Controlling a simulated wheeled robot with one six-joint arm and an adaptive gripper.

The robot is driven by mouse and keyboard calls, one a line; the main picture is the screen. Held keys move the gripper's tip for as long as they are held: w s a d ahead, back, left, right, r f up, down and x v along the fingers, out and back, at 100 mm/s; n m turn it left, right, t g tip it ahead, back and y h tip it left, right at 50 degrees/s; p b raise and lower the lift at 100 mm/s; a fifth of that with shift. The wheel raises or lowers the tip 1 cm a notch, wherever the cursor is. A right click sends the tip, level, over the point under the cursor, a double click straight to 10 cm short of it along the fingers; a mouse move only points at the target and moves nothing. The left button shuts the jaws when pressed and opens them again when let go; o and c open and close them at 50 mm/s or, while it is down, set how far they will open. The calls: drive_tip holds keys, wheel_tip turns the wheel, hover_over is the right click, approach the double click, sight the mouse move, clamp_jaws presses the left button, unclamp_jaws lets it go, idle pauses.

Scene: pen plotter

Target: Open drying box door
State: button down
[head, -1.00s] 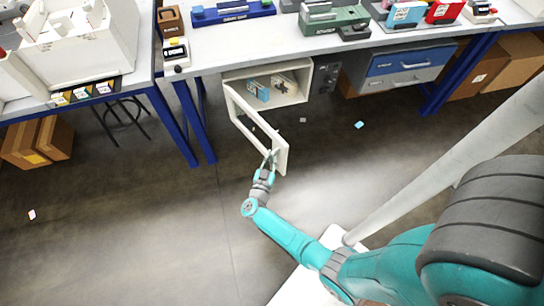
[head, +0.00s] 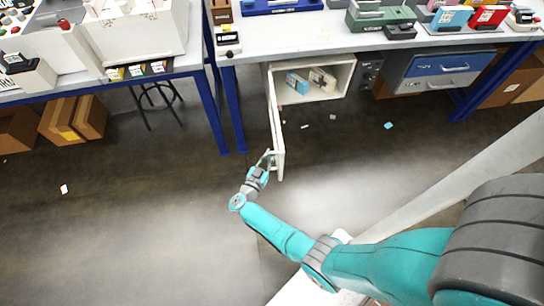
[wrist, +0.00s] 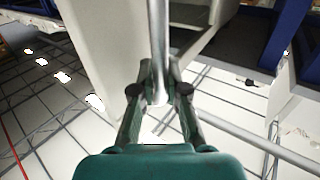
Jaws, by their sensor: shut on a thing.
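The drying box (head: 340,77) is a white open-fronted box under the bench in the head view, with small blue and beige items inside. Its white-framed door (head: 277,120) is swung out toward me and seen nearly edge-on. My gripper (head: 268,160) is at the door's free end. In the wrist view my gripper (wrist: 158,90) is shut on the metal bar handle (wrist: 158,35), which runs upright between the fingers. The pale door panel (wrist: 105,45) stands beside it.
Blue bench legs (head: 234,110) stand left of the door. A blue and grey drawer unit (head: 435,70) is right of the box. Cardboard boxes (head: 88,117) and a dark stool (head: 157,95) are under the left bench. The floor before the door is mostly clear, with small scraps.

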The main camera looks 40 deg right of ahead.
drive_tip(key=c, duration=1.2)
unclamp_jaws()
drive_tip(key=v, duration=1.2)
drive_tip(key=shift+d, duration=0.1)
